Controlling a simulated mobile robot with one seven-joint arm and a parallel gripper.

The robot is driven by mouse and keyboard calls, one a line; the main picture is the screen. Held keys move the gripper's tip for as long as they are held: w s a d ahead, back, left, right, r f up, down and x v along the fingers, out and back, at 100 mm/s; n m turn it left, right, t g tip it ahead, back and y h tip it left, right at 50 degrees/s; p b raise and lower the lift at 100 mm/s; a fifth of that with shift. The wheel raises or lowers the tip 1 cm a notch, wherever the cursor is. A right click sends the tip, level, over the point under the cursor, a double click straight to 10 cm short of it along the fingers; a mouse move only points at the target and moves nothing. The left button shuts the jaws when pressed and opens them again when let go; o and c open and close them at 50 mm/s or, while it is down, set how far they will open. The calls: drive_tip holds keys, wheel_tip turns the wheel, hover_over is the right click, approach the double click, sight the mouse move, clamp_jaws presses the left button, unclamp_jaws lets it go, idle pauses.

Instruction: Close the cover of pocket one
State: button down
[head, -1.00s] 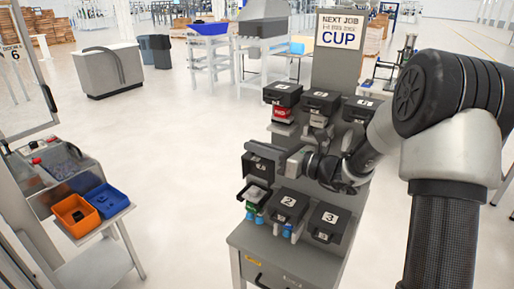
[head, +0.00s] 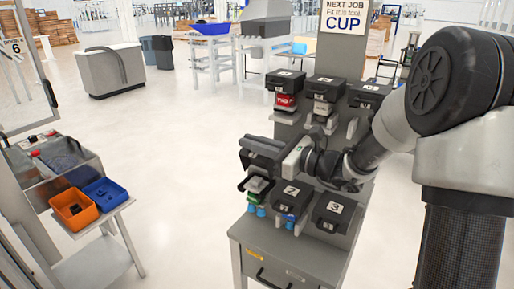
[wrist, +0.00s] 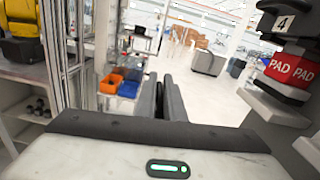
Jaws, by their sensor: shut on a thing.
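The dark cover of pocket one (head: 262,146) stands raised and tilted at the left of the lower row in the head view. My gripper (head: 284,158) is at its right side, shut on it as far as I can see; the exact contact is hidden. Below the cover, pocket one (head: 257,186) is open, with a pale and green thing in it. In the wrist view my gripper's dark fingers (wrist: 166,98) are close together, and the cover cannot be made out clearly.
Upper pockets hang above, one with a red pad pack (head: 285,101). A side table with an orange bin (head: 74,207) and a blue bin (head: 105,194) stands left. Free floor lies between.

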drive_tip(key=s+a+f+n+b, duration=0.3)
drive_tip(key=n+b, duration=0.4)
drive_tip(key=b, duration=0.5)
wheel_tip(320, 180, down, 2)
drive_tip(key=shift+s+f, duration=0.1)
drive_tip(key=shift+s, duration=0.6)
drive_tip(key=shift+b, duration=0.4)
drive_tip(key=c, duration=1.9)
unclamp_jaws()
drive_tip(key=p+v, duration=0.1)
drive_tip(key=v, duration=1.6)
drive_tip(key=shift+s+d+p, duration=0.2)
drive_tip(key=shift+d+p, duration=0.05)
drive_tip(key=shift+p, duration=0.15)
